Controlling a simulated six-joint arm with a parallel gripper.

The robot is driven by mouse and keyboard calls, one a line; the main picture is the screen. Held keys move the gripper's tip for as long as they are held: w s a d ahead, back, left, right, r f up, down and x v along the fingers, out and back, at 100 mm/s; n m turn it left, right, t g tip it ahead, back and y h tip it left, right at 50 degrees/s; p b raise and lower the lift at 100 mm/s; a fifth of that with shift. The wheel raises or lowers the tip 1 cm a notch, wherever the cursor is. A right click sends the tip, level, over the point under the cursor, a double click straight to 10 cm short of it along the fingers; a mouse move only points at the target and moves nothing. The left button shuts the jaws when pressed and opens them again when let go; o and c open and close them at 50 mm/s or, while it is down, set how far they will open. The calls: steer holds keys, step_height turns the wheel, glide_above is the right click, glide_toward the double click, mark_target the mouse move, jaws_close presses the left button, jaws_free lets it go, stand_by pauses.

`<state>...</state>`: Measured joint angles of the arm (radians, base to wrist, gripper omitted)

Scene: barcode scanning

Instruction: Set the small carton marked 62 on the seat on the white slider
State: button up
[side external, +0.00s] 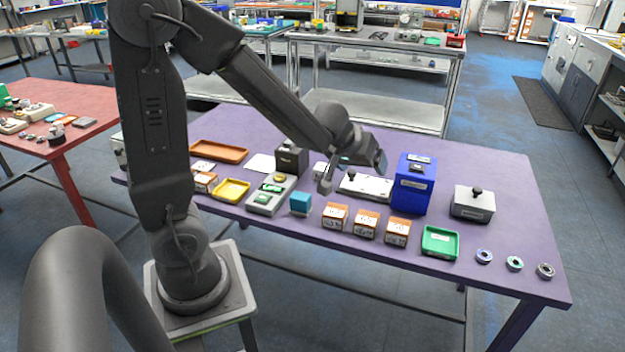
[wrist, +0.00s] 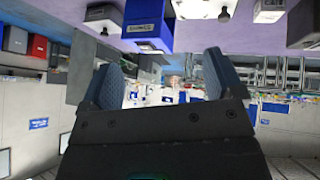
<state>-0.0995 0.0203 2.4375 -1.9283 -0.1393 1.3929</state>
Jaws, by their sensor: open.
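Three small orange-and-white cartons stand in a row near the table's front edge: a left one (side external: 335,216), a middle one (side external: 365,224) and a right one (side external: 397,232). Another similar carton (side external: 205,182) stands at the left. Their marks are too small to read, so I cannot tell which is 62. The white slider (side external: 368,188) lies behind the row, left of the blue box; its seat is not clear. My gripper (side external: 376,158) is above the table near the slider. In the wrist view my gripper (wrist: 160,82) has its fingers wide apart, with nothing between them.
The tall blue box (side external: 412,185) stands close right of the slider; it also shows in the wrist view (wrist: 146,28). A grey box with a knob (side external: 473,204), a green tray (side external: 440,243), a blue cube (side external: 300,203) and a yellow tray (side external: 231,190) stand around.

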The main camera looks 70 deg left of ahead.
steer(key=d+r+m+t+h, duration=0.3)
steer(key=d+r, duration=0.4)
steer(key=r, duration=0.1)
steer(key=s+d+r+m+g+h, duration=0.2)
steer(key=s+d+r+m, duration=0.1)
steer(key=s+d, duration=0.6)
steer(key=shift+s+d+r+m+h, duration=0.2)
steer(key=shift+s+m+h, duration=0.3)
steer(key=shift+m, duration=0.4)
steer(key=s+a+y, duration=0.1)
steer(key=s, duration=0.1)
steer(key=s+a+f+g+y, duration=0.1)
steer(key=s, duration=0.2)
steer(key=s+a+f+g+y, duration=0.1)
steer(key=s, duration=0.2)
steer(key=shift+s+a+f+y, duration=0.15)
steer(key=shift+s+a+y, duration=0.15)
steer(key=shift+a+y, duration=0.1)
steer(key=shift+c, duration=1.2)
